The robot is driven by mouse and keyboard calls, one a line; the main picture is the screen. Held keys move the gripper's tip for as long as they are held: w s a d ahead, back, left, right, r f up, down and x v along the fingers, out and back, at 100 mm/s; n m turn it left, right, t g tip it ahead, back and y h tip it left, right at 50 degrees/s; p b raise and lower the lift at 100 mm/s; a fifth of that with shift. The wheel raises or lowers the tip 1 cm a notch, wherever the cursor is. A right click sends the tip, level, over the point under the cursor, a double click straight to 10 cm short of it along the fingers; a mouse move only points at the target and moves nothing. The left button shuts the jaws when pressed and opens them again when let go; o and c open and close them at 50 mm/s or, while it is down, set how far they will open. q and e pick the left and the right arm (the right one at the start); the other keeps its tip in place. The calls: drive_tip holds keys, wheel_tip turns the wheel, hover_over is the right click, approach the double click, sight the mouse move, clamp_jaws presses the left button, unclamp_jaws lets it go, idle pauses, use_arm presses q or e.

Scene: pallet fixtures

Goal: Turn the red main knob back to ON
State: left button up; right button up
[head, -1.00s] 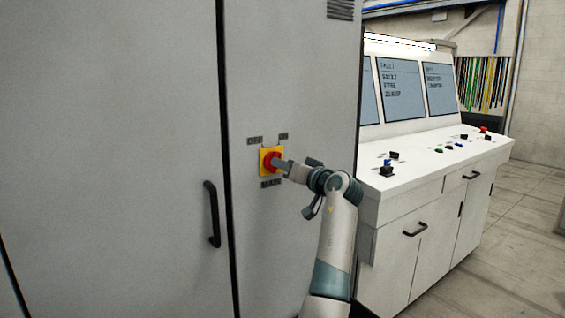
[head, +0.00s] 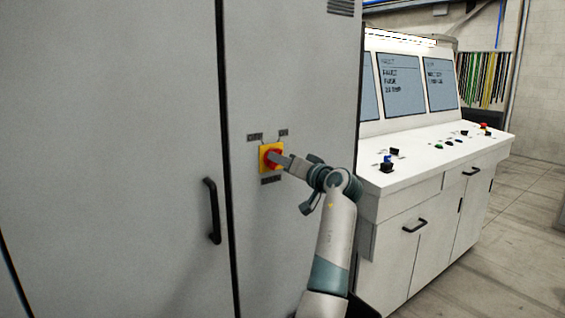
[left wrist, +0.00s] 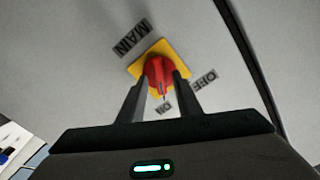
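The red main knob (head: 271,158) sits on a yellow square plate (head: 264,169) on the grey cabinet door. The OFF label (head: 255,137) is at its upper left, the ON label (head: 283,132) at its upper right, and the MAIN label (head: 271,181) below. My left gripper (head: 283,161) reaches the knob from the right. In the left wrist view, its two fingers (left wrist: 162,82) flank the red knob (left wrist: 159,68) and appear closed against its sides. There the knob's narrow marked end points toward the ON label (left wrist: 165,107). My right gripper is not in view.
A black door handle (head: 212,211) stands out left of the knob, beside the door seam. A white control desk (head: 420,185) with screens and several buttons stands to the right, close to my left arm. Open floor (head: 490,270) lies at the lower right.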

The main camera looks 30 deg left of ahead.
use_arm(q)
drive_tip(key=shift+d, duration=0.1)
drive_tip(key=b+v, duration=0.4)
drive_tip(key=v, duration=1.3)
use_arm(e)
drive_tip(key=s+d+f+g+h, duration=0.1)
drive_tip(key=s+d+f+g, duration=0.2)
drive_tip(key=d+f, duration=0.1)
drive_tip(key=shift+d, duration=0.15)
use_arm(q)
drive_tip(key=shift+s+d+f, duration=0.15)
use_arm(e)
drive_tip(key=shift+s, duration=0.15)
